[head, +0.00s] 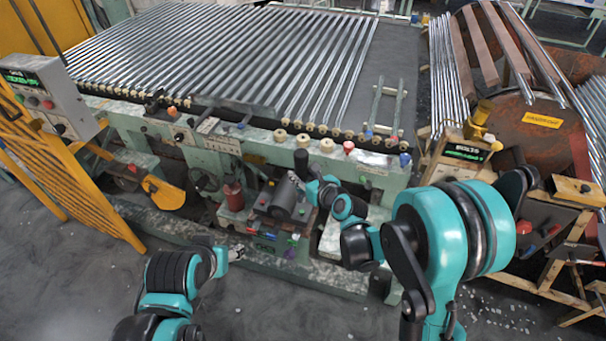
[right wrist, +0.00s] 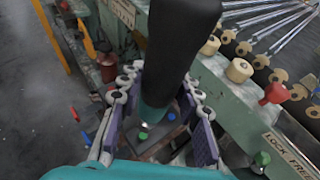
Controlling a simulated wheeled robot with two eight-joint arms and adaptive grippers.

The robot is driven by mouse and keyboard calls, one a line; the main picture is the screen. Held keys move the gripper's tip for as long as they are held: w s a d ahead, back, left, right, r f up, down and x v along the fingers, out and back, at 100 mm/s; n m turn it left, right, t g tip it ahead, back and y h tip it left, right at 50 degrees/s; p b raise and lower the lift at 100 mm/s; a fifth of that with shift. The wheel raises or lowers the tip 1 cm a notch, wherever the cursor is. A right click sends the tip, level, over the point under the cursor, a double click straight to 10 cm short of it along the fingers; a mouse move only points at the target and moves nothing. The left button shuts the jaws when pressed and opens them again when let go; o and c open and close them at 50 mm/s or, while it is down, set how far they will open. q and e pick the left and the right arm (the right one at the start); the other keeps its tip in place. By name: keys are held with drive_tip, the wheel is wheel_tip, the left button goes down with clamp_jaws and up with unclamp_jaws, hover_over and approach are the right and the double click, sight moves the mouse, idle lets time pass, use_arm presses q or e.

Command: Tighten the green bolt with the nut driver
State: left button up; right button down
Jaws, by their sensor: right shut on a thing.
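My right gripper (right wrist: 160,118) is shut on the nut driver (right wrist: 180,45), whose thick black handle rises between the two fingers. In the head view the right gripper (head: 310,187) is small, over the machine's front, with the dark handle (head: 300,162) above it. The driver's lower end points down at the dark block. A green bolt (right wrist: 143,136) shows just below that end; I cannot tell whether they touch.
A red knob (right wrist: 275,93) and cream rollers (right wrist: 239,70) are right of the driver. Grey floor (head: 70,270) is open at front left.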

sight(302, 191)
drive_tip(key=shift+f+b, duration=3.1)
drive_tip(key=shift+b, duration=0.05)
drive_tip(key=shift+f+b, duration=1)
drive_tip(key=shift+b, duration=0.35)
idle(0.8)
drive_tip(key=shift+r, duration=0.15)
drive_tip(key=shift+r+p, duration=2.85)
drive_tip(key=shift+r, duration=0.85)
drive_tip(key=shift+d, duration=0.15)
